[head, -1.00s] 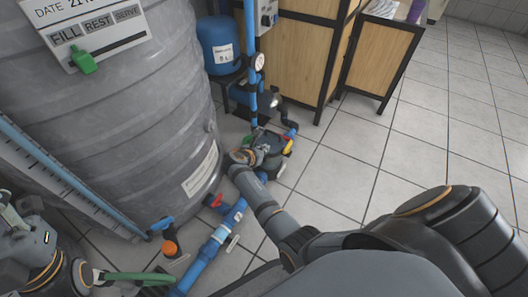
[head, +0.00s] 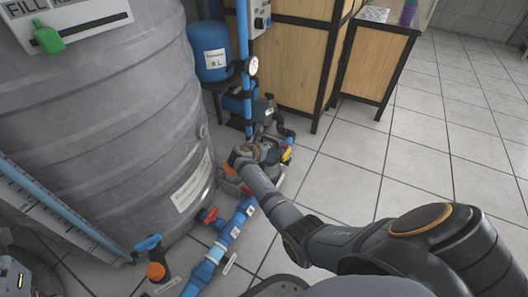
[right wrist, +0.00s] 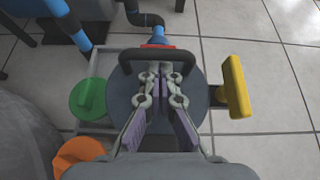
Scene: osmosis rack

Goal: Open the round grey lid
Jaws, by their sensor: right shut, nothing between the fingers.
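The round grey lid (right wrist: 194,98) lies below my right gripper in the right wrist view, with a black bar handle (right wrist: 186,52) across its far side. My right gripper (right wrist: 160,72) is shut and empty, its fingertips over the lid close to the handle. I cannot tell whether they touch the handle. In the head view my right gripper (head: 264,151) is at the valve assembly beside the tank, and my own wrist hides most of the lid there. My left gripper is not in view.
A yellow lever (right wrist: 235,87) stands right of the lid. A green knob (right wrist: 88,98) and an orange knob (right wrist: 80,153) sit on its left. The big grey tank (head: 110,130) and blue pipes (head: 228,235) flank the spot. Tiled floor (head: 345,165) on the right is clear.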

